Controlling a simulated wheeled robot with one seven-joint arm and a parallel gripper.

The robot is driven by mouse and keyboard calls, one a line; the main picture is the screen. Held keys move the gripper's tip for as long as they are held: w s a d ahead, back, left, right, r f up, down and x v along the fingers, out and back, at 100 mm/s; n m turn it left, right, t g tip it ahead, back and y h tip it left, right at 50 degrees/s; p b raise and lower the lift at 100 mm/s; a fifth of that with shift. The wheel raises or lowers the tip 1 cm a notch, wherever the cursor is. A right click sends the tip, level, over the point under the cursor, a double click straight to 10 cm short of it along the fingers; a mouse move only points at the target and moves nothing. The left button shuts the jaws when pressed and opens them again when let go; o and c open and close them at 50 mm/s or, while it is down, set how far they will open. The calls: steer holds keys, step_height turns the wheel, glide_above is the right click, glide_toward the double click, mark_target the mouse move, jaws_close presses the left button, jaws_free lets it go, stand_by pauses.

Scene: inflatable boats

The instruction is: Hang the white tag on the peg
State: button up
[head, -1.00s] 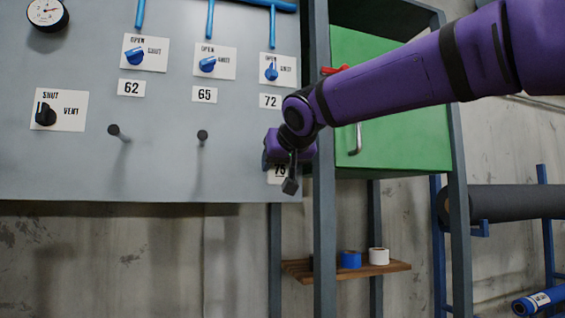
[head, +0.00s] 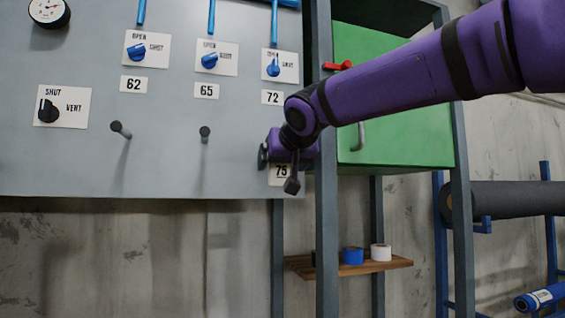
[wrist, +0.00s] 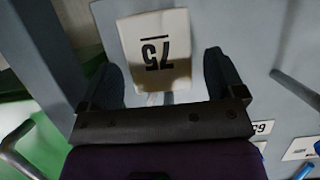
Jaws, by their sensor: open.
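The white tag (wrist: 155,52) is marked 75 and appears upside down in the wrist view. It lies between the two spread dark fingers of my gripper (wrist: 163,75), with grey panel visible on both sides of it. In the head view the tag (head: 281,172) shows just below my gripper (head: 273,157), near the panel's lower right edge. Two bare dark pegs, a left peg (head: 121,130) and a middle peg (head: 204,134), stick out of the panel. One bare peg (wrist: 296,90) shows right in the wrist view.
The grey panel (head: 60,165) carries valve knobs and labels 62, 65 and 72. A grey post (head: 326,220) and green cabinet (head: 390,110) stand close to my arm's right and behind it. A wooden shelf (head: 395,263) with tape rolls is below. Space before the left panel is clear.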

steer(key=shift+s, duration=0.1)
steer(key=v, duration=1)
steer(key=shift+s+r, duration=0.15)
steer(key=shift+s, duration=0.1)
steer(key=shift+d, duration=0.15)
steer(key=s+d+f+m+g+h, duration=0.1)
steer(key=s+d+f+g+h, duration=0.15)
steer(key=s+d+f, duration=0.75)
steer(key=s+d+f+m+g+h, duration=0.25)
steer(key=s+d+f, duration=0.25)
steer(key=d+f, duration=0.75)
steer(key=s+d+f+g+y, duration=0.1)
steer(key=s+d+f+g, duration=0.1)
steer(key=s+f, duration=0.6)
step_height(320, 180, down, 2)
steer(key=shift+s+d+f+g, duration=0.3)
steer(key=shift+d+g, duration=0.1)
steer(key=shift+d, duration=0.3)
